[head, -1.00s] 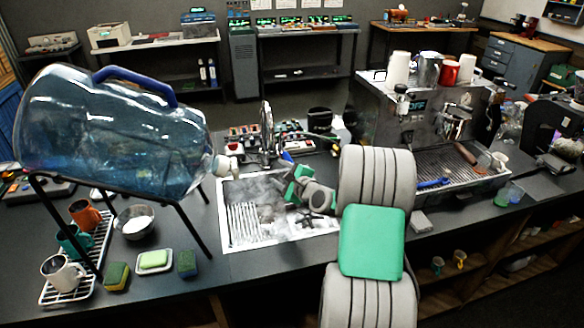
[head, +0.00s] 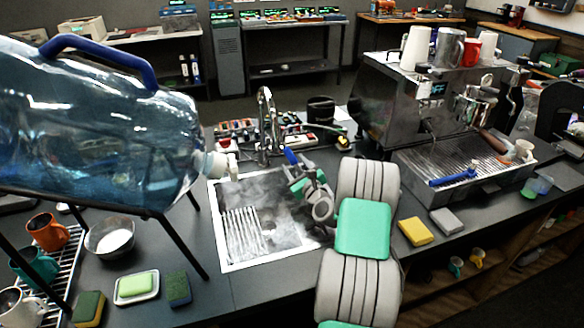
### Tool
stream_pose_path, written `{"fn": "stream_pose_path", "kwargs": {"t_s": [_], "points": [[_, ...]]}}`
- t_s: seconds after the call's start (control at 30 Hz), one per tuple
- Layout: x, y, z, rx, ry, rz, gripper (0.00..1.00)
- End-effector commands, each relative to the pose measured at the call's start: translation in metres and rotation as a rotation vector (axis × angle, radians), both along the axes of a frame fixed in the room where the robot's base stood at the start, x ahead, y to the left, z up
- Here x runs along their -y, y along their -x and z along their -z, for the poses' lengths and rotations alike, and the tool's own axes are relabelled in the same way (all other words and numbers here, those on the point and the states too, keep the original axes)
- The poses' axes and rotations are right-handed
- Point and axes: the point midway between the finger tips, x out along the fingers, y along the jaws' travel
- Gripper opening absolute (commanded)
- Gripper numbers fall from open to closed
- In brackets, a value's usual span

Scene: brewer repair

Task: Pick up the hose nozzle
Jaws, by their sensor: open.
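My gripper (head: 301,178) is open over the right side of the sink (head: 250,262), pointing toward the back of the counter. A small blue piece (head: 291,156) shows just beyond its fingers, at the sink's back edge. It may be the hose nozzle, but it is too small and partly covered to be sure. I cannot tell whether the fingers touch it.
A tall faucet (head: 266,125) stands behind the sink. A large blue water jug (head: 95,125) on a black stand leans in from the left. The espresso machine (head: 400,105) stands at right. A yellow sponge (head: 416,231) and a grey block (head: 447,220) lie right of my arm.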

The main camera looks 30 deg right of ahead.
Motion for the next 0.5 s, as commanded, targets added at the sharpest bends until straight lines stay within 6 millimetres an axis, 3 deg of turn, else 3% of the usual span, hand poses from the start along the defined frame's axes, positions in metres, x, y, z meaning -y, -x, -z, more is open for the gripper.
{"fn": "stream_pose_path", "kwargs": {"t_s": [0.37,0.5], "points": [[0.015,-0.055,-0.002,0.0,0.002,0.002,0.51],[0.017,-0.063,0.001,-0.001,0.0,0.003,0.51]]}}
